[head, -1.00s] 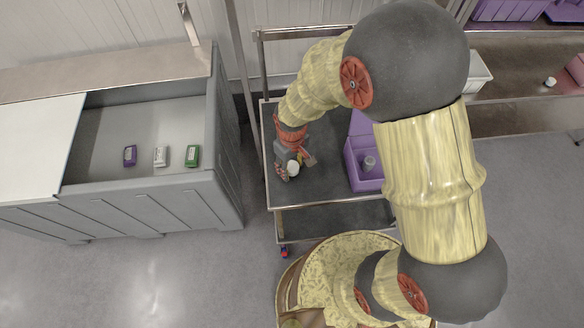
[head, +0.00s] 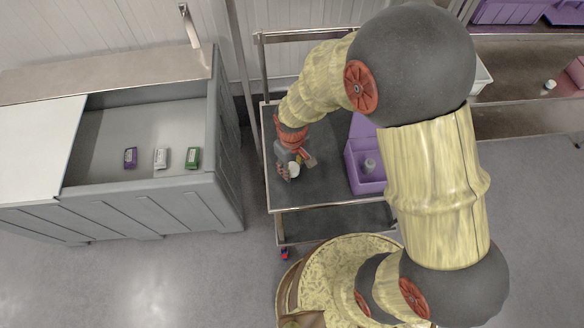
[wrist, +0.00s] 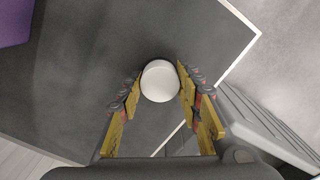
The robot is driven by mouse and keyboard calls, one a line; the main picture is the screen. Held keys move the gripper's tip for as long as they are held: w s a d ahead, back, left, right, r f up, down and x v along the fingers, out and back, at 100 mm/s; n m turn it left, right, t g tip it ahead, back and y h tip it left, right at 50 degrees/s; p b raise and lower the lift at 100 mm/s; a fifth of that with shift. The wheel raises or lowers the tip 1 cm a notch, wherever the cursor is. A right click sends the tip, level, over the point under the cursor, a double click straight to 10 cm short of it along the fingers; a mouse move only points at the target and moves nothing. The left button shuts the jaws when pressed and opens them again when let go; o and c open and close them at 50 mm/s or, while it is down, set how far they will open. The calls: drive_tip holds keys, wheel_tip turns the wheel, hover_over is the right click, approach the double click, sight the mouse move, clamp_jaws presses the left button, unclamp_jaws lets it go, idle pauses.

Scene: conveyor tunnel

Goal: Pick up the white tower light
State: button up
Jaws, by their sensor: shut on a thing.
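The white tower light shows as a round white top (wrist: 160,81) between my fingers in the wrist view. In the head view it is a small white shape (head: 294,169) at my gripper, over the dark cart top. My gripper (wrist: 158,88) is shut on it, with one finger on each side. The gripper also shows in the head view (head: 291,167), pointing down near the cart's left side. The lower part of the light is hidden, and I cannot tell whether it touches the cart.
The cart top (head: 327,190) is mostly clear. A purple bin (head: 370,186) with a grey item stands on its right. A large grey bin (head: 150,205) to the left holds purple, white and green packets. A conveyor (head: 520,124) runs at the upper right.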

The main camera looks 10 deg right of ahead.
wheel_tip(320, 180, up, 3)
drive_tip(key=shift+f, duration=0.15)
drive_tip(key=s+d+r+p, duration=0.2)
drive_tip(key=s+d+r, duration=0.6)
drive_tip(key=s, duration=0.3)
drive_tip(key=shift+s+d+r, duration=0.15)
drive_tip(key=shift+s+r, duration=0.05)
drive_tip(key=shift+r, duration=0.6)
drive_tip(key=o, duration=0.7)
drive_tip(key=c, duration=0.7)
clamp_jaws()
